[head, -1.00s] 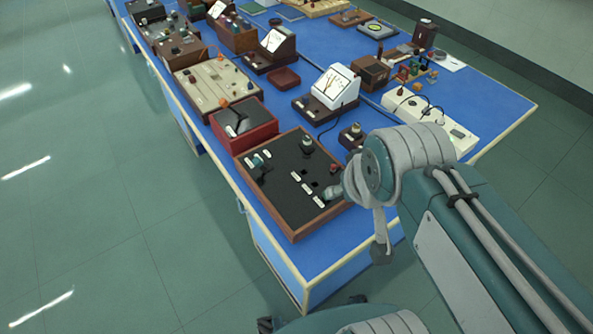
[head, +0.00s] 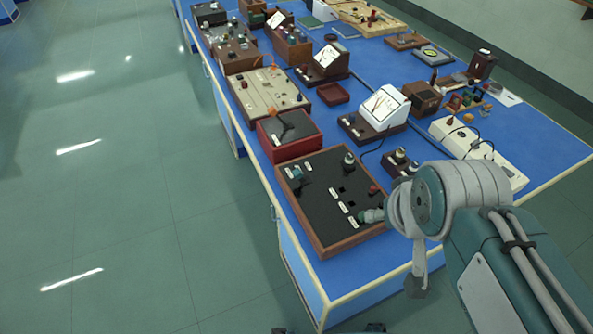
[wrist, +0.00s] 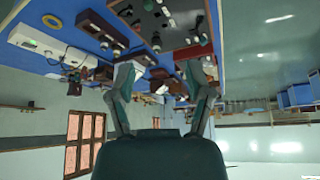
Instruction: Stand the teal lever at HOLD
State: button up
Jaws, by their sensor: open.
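A black panel in a brown wooden frame (head: 336,248) lies at the near end of the blue bench in the head view. A small teal lever (head: 298,174) sits near its far left corner, among white labels; its exact tilt and the label wording are too small to tell. My gripper (wrist: 160,66) is open in the wrist view, with its two teal fingers apart and nothing between them. In the head view my arm covers most of it, at the panel's right side. The gripper is apart from the lever.
A dark red box (head: 291,150) stands just behind the panel. A white meter (head: 385,104) on a brown base and a small knobbed box (head: 402,160) stand nearby. Many instruments crowd the blue bench (head: 350,279) farther back. The floor (head: 150,220) on the left is clear.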

jog(key=n+g, duration=0.6)
jog(key=n, duration=1.7)
send_over(297, 170)
notch_tip(297, 170, down, 10)
notch_tip(297, 170, down, 10)
jog(key=shift+f, duration=0.15)
jog(key=shift+c, duration=0.3)
grip_shut()
